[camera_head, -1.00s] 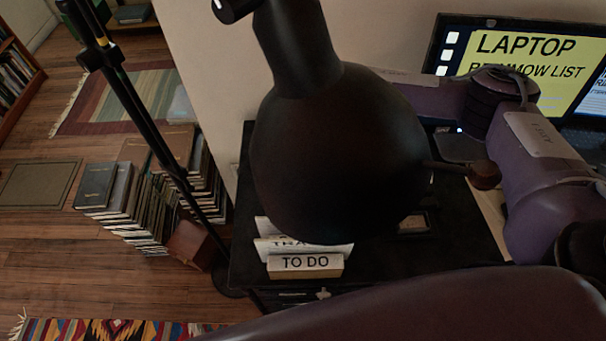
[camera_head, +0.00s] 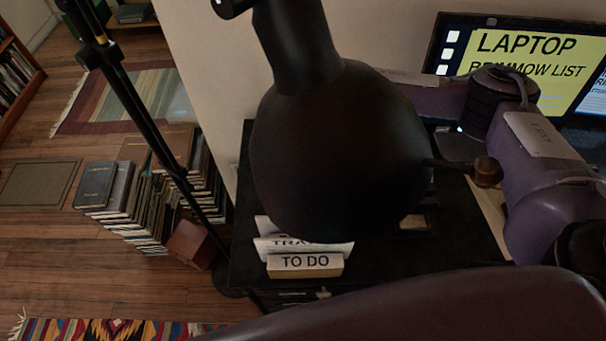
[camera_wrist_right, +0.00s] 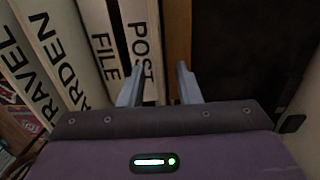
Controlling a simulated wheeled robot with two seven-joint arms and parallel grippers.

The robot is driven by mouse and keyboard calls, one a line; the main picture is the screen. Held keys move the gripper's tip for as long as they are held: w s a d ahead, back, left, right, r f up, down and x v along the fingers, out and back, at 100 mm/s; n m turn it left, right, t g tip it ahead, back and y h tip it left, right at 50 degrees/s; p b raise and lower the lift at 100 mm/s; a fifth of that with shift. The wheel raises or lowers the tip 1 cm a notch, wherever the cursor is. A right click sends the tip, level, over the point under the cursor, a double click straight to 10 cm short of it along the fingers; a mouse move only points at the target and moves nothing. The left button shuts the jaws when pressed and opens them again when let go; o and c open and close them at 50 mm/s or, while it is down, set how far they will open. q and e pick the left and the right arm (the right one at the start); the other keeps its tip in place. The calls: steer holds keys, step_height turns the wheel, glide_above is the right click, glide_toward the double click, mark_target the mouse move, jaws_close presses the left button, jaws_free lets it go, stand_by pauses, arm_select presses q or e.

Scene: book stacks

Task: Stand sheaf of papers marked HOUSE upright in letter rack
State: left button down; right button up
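No sheaf reading HOUSE shows in either view. In the right wrist view, white labelled spines read TRAVEL (camera_wrist_right: 22,62), GARDEN (camera_wrist_right: 60,65), FILE (camera_wrist_right: 103,50) and POST (camera_wrist_right: 140,45), standing side by side. My right gripper (camera_wrist_right: 160,68) is open, its two fingers apart in front of POST and a brown wooden strip (camera_wrist_right: 179,40); I see nothing clamped between them. In the head view, a TO DO block (camera_head: 305,263) and a partly covered TRAVEL label (camera_head: 285,244) show below the lamp. The lamp hides my right gripper there. My left gripper is out of view.
A big dark lamp shade (camera_head: 340,150) hangs over the black desktop (camera_head: 465,235). A laptop screen (camera_head: 520,65) stands at the back right. A black pole (camera_head: 150,130) and stacked books (camera_head: 140,205) are on the left. Wooden floor (camera_head: 110,285) lies open there.

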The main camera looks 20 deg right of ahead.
steer(key=shift+r, duration=3.9)
steer(key=shift+p, duration=0.3)
